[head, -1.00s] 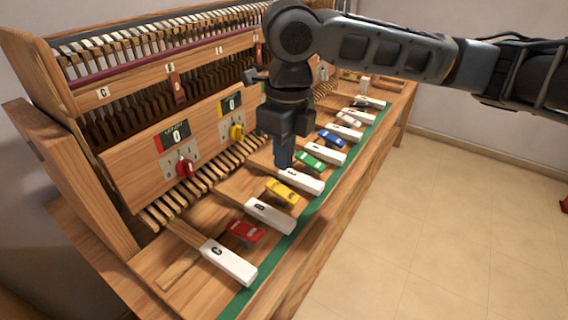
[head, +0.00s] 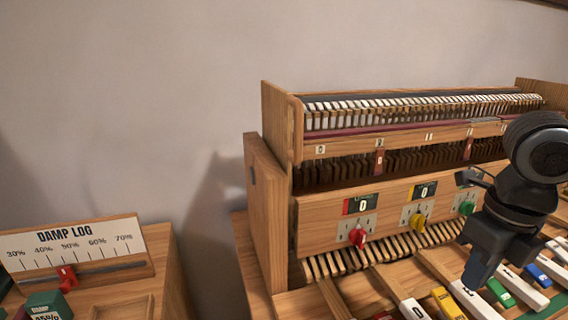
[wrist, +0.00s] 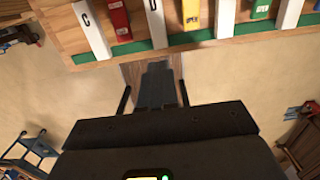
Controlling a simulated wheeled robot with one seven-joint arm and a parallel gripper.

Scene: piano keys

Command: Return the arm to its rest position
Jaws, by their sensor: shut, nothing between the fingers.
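My gripper (head: 478,272) is at the lower right of the head view, dark, pointing down in front of the piano keys. Its fingers are closed together and empty. They also show in the wrist view (wrist: 156,84), below the keyboard's front edge in the picture. In the wrist view the white keys C (wrist: 92,30) and D (wrist: 156,25) stand beside a red block (wrist: 119,18) and a yellow block (wrist: 191,14). My arm leaves the head view at the right edge.
The wooden piano cabinet (head: 268,205) carries red (head: 358,237), yellow (head: 417,221) and green (head: 467,207) knobs. A DAMP LOG panel (head: 75,250) with a red slider stands at left on a separate wooden unit. Floor shows in front of the keys in the wrist view.

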